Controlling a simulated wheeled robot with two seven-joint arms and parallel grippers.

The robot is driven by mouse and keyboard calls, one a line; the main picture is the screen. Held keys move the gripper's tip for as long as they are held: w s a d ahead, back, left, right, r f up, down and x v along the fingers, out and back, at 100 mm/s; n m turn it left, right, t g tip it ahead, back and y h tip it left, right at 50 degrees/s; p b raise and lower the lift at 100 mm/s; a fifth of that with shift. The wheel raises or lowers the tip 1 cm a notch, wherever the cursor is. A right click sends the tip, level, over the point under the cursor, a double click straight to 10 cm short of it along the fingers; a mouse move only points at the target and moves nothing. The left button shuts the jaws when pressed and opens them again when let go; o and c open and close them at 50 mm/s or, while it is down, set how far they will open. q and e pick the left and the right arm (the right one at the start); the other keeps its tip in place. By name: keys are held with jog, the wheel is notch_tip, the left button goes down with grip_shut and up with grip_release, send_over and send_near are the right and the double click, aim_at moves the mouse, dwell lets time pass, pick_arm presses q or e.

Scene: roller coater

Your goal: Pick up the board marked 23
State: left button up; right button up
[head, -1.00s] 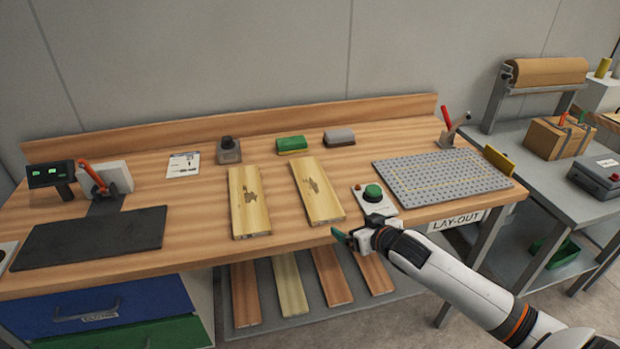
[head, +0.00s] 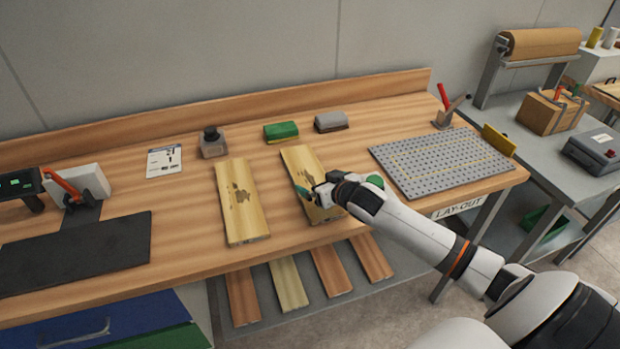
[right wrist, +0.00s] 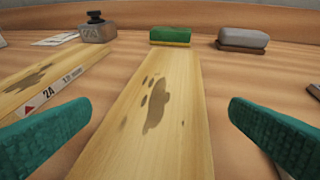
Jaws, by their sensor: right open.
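Two pale yellow boards with dark stains lie flat on the bench. The left board (head: 240,200) shows the number 24 on its side edge in the right wrist view (right wrist: 60,88). The right board (head: 299,160) runs between my fingers in the right wrist view (right wrist: 160,120); no number on it is visible. My right gripper (head: 311,197) is open over the near part of this right board, with one teal finger (right wrist: 45,135) on each side and gaps between fingers and board. My left gripper is not in view.
A green block (head: 281,131), a grey block (head: 331,121) and a dark-knobbed grey block (head: 213,143) stand behind the boards. A perforated grey plate (head: 440,160) lies to the right. Several boards (head: 290,285) lie on the lower shelf.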

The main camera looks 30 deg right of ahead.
aim_at(311, 178)
jog(key=shift+w+f, duration=0.15)
jog(key=shift+w, duration=0.15)
jog(key=p+x, duration=0.1)
jog(key=x, duration=0.3)
jog(key=shift+d, duration=0.15)
jog(key=shift+w+f, duration=0.25)
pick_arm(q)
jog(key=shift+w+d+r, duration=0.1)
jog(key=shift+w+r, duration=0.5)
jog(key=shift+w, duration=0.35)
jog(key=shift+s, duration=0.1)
pick_arm(e)
jog(key=shift+s, duration=0.1)
jog(key=shift+c, duration=0.3)
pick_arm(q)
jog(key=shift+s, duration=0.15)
pick_arm(e)
jog(key=c, duration=0.7)
